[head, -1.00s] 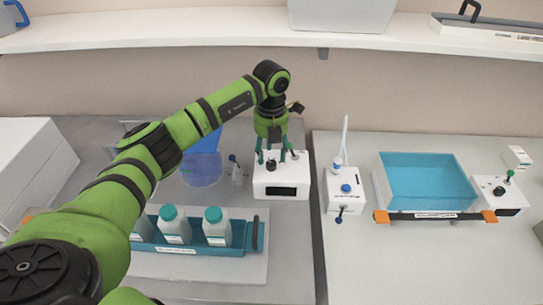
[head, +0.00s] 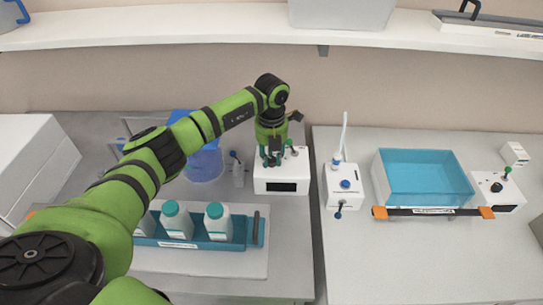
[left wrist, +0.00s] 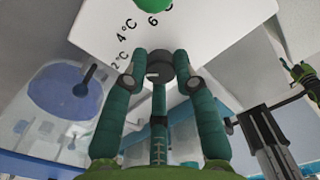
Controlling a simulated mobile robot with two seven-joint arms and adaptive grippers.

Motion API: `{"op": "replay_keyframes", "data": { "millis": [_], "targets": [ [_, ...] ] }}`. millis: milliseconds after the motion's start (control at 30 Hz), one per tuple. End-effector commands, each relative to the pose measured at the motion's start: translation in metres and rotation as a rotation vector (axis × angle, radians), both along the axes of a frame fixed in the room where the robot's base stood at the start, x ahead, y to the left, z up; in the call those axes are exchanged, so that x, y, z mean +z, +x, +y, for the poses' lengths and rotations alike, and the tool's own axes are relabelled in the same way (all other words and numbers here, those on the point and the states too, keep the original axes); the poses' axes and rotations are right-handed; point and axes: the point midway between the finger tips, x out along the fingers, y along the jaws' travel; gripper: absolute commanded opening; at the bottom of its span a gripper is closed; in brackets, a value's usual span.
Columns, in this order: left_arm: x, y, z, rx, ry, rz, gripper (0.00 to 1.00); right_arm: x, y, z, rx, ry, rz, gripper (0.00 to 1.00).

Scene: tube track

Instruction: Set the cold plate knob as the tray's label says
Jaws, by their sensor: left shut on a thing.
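The cold plate is a white box (head: 282,184) with a dark display at the back of the left bench. My left gripper (head: 271,160) reaches down onto its top from above. In the left wrist view the gripper (left wrist: 165,75) is shut on a dark round knob (left wrist: 160,67). Markings "2°C", "4°C" and "6" show on the white top beside the knob. A green ball (left wrist: 152,4) shows at the top edge. The blue tray (head: 222,246) holds white bottles with teal caps; the label (head: 178,245) on its front is too small to read. My right gripper is not in view.
A blue translucent container (head: 205,163) stands left of the cold plate. On the right bench are a white device (head: 343,186) with a blue button, a blue basin (head: 424,177) and another white knob box (head: 497,192). A shelf (head: 230,32) runs above.

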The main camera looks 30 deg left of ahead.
Motion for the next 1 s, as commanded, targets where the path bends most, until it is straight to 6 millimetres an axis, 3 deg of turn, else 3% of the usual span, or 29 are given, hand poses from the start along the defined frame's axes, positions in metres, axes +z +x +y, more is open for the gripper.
{"op": "replay_keyframes", "data": {
  "millis": [367,1000],
  "targets": [
    [-0.002,0.000,0.000,-0.088,0.000,-0.001,0.00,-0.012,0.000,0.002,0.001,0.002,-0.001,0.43],
    [-0.003,0.000,-0.001,-0.586,0.000,-0.001,0.00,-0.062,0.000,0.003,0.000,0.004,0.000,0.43]
  ]
}}
